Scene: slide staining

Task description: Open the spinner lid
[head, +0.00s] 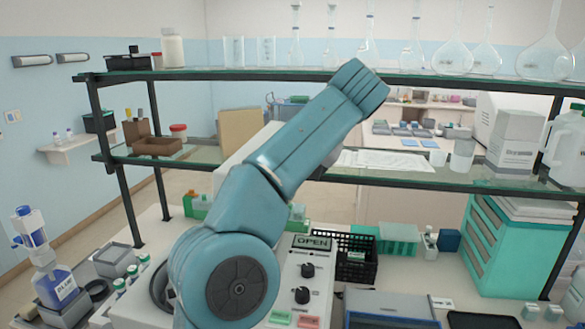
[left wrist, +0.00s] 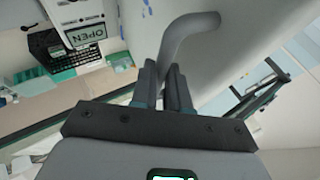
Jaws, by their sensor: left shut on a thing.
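The spinner is a white machine whose front panel (head: 300,283) has two black knobs and a display (head: 312,242) reading OPEN. My teal left arm crosses the head view and hides much of it. Part of a dark round rim (head: 160,288) shows left of the arm. A pale slanted surface behind the arm looks like the raised lid (head: 238,158). In the left wrist view, my left gripper (left wrist: 163,72) is shut on the grey curved handle (left wrist: 182,42) of the pale lid (left wrist: 245,50). The display also shows there, upside down. My right gripper is not in view.
A two-level glass shelf (head: 240,74) with flasks and bottles spans behind the spinner. A black basket (head: 362,268) and green rack (head: 398,238) stand to its right. Blue-capped bottles (head: 55,285) stand at left. A teal drawer cabinet (head: 505,255) is at right.

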